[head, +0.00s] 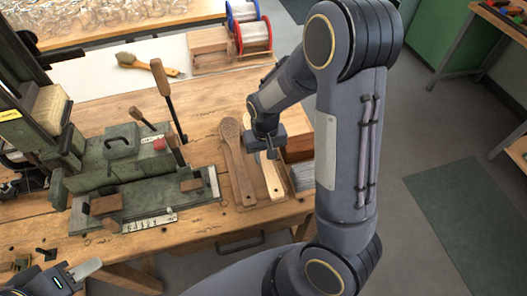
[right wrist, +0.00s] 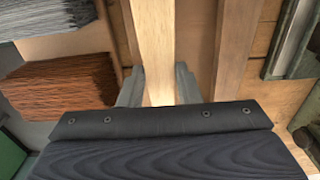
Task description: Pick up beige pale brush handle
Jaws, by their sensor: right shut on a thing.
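The beige pale brush handle (head: 274,183) lies on the wooden workbench, right of a darker brown brush handle (head: 237,165). My right gripper (head: 268,152) is over the pale handle and hides part of it. In the right wrist view, the pale handle (right wrist: 153,40) runs between the two grey fingers, with one on each side, and the gripper is shut on it. The brown handle (right wrist: 235,50) lies just beside it, close to one finger. My left gripper (head: 82,270) is at the bottom left, away from both handles; its jaw opening is unclear.
A green tufting machine (head: 110,165) with upright levers stands left of the handles. Bundles of dark bristles (right wrist: 45,15) and brown bristles (right wrist: 60,82) lie close to the right gripper. Wire spools (head: 254,35) and a finished brush (head: 150,65) are farther back.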

